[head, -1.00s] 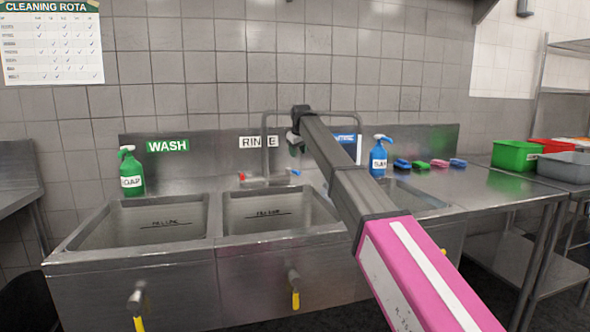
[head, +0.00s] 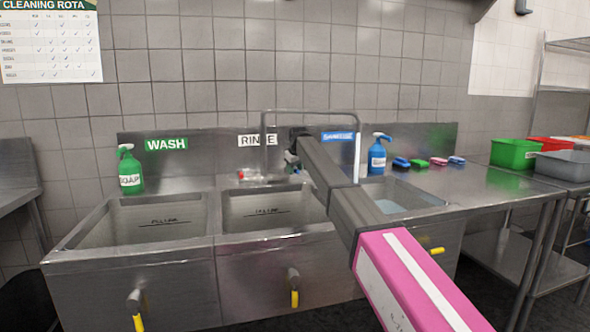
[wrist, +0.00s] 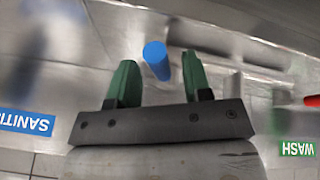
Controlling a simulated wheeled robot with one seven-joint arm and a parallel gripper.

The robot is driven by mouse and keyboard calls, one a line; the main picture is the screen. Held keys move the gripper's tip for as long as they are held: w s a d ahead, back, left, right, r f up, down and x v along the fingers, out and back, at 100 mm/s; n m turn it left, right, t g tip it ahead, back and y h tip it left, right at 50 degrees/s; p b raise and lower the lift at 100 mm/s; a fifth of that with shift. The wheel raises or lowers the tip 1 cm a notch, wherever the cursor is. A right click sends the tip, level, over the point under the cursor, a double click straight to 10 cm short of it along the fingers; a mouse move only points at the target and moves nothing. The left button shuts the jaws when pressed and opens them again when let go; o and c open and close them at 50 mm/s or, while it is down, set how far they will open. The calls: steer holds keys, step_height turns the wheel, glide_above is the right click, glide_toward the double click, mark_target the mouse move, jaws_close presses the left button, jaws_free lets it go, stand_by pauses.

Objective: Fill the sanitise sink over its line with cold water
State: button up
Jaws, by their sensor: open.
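The sanitise sink (head: 440,203) is the right-hand basin, under the blue SANITISE sign (head: 338,136). Pale bluish water (head: 410,202) shows in it; its fill line cannot be made out, and my arm covers the basin's left part. The spout (head: 310,111) reaches over this sink, and a pale stream (head: 357,160) falls from its end. My gripper (head: 291,160) is low at the tap, above the rinse sink's back edge. In the wrist view, my open green fingers (wrist: 155,80) stand either side of the blue tap handle (wrist: 157,62). Contact cannot be told.
The red tap handle (head: 241,175) is left of my gripper. The wash sink (head: 90,222) and rinse sink (head: 230,215) have marked lines. Green soap (head: 130,172) and blue (head: 377,157) bottles stand behind. Yellow drain handles (head: 138,322) hang in front. Sponges (head: 420,163) lie right.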

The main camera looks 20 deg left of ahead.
jaws_close()
steer(key=shift+s+a+m+t+h, duration=0.15)
steer(key=shift+s+a+m+h, duration=0.35)
steer(key=shift+m, duration=0.55)
steer(key=shift+s+a+m+t+h, duration=0.15)
steer(key=shift+s+a+m+h, duration=0.3)
steer(key=shift+m, duration=0.6)
steer(key=shift+w+a, duration=0.1)
jaws_free()
steer(key=shift+r, duration=0.1)
steer(key=v, duration=1)
steer(key=shift+r, duration=0.3)
